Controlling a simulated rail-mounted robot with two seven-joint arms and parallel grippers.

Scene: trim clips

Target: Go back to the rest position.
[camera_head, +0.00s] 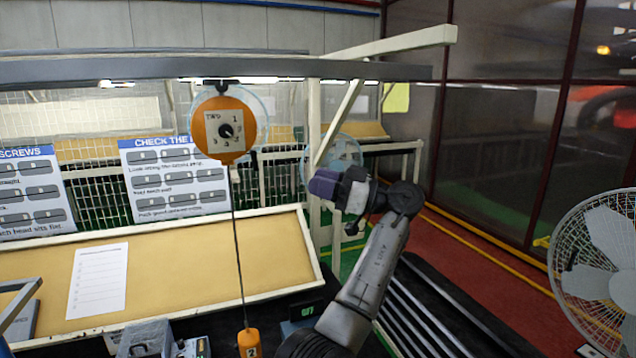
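An orange balancer (224,131) hangs from the overhead beam (120,69), its cable running down to an orange handle (248,343). A tilted tan board (190,262) holds a paper sheet (97,281). A fan (603,272) stands at right.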

